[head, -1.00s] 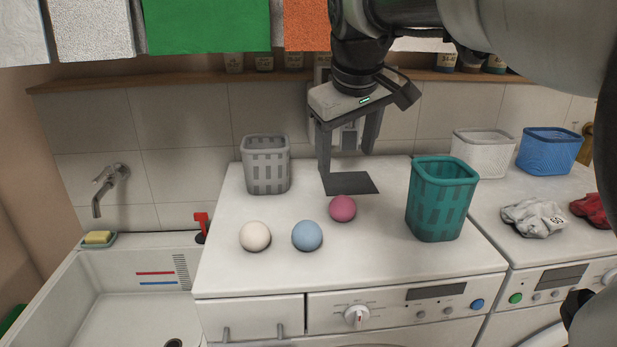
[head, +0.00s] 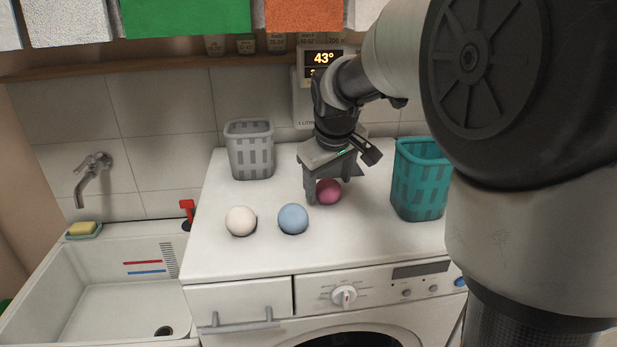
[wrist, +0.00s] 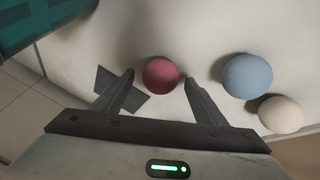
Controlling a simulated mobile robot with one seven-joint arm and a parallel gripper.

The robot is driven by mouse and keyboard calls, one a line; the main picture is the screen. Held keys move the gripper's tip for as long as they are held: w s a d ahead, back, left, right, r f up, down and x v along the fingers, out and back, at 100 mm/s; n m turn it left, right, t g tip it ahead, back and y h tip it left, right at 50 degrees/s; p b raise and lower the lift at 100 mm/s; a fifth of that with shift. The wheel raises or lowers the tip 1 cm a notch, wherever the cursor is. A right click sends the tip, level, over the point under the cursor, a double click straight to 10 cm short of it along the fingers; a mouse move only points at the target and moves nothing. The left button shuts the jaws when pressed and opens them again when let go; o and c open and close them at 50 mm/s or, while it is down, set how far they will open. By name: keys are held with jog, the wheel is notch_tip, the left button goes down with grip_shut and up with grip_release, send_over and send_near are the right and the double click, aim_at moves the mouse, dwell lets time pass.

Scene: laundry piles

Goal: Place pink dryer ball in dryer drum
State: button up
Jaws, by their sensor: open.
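The pink dryer ball (head: 328,191) rests on the white machine top (head: 240,258). My gripper (head: 327,196) is open and lowered over it, with one finger on the left side of the ball in the head view. In the wrist view the pink ball (wrist: 160,74) shows between and just beyond the two fingertips of my gripper (wrist: 158,78), with gaps on both sides. The dryer drum is not clearly seen; a dark round door opening (head: 350,341) shows at the bottom edge of the head view, and I cannot tell whether it is the dryer's.
A blue ball (head: 293,219) and a white ball (head: 241,221) sit left of the pink one. A grey basket (head: 249,150) stands at the back and a teal basket (head: 419,180) to the right. A sink (head: 110,290) lies at the left. My arm covers the right side.

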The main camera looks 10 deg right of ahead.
jog(key=shift+w+f, duration=0.3)
jog(key=shift+f, duration=0.3)
jog(key=c, duration=1.2)
